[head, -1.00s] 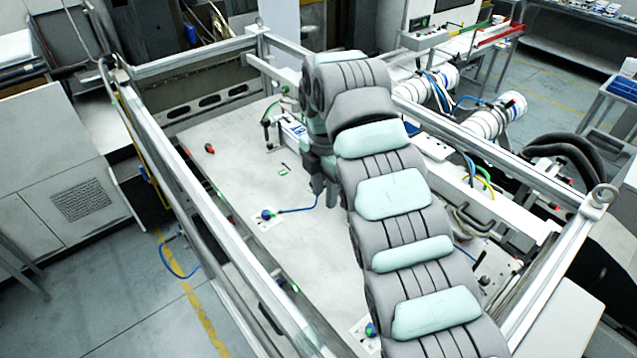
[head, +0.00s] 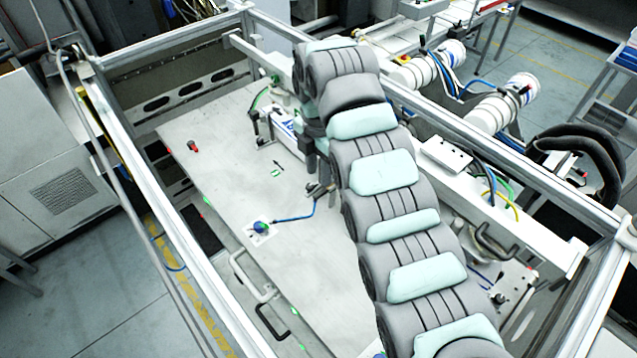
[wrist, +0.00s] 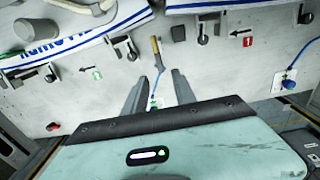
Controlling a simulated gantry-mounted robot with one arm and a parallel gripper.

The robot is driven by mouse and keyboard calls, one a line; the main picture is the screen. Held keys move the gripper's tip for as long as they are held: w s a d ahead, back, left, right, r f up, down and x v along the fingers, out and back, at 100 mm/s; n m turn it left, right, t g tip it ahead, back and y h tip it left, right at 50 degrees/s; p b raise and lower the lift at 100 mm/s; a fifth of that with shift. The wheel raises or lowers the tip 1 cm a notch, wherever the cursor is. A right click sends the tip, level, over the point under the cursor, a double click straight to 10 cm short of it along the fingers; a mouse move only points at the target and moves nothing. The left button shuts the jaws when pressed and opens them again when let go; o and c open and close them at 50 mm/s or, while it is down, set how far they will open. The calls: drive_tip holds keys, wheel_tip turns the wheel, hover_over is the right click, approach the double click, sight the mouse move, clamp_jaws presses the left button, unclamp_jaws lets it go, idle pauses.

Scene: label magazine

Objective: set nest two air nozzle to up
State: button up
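An air nozzle with a brass-coloured end (wrist: 156,52) and a blue hose shows in the wrist view, pointing toward the top of the picture. My gripper (wrist: 160,76) is open, with one finger either side of the hose and the nozzle's end beyond the fingertips. I see no contact. In the head view the blue hose (head: 293,218) runs from a blue-and-green fitting (head: 261,228) to beside my gripper (head: 321,184), partly hidden by my arm. I cannot read a nest two label. The nozzle's tilt is unclear.
Rails with blue-printed strips (wrist: 85,38) and dark clamp knobs lie beyond the nozzle. A red "1" marker (wrist: 247,42) and another blue fitting (wrist: 288,85) are on the right. A red knob (head: 192,146) stands far left. The white plate (head: 230,165) is mostly clear there.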

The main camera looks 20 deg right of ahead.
sight(319, 194)
wheel_tip(319, 194, down, 7)
drive_tip(key=shift+p, duration=1)
drive_tip(key=shift+c, duration=0.5)
clamp_jaws()
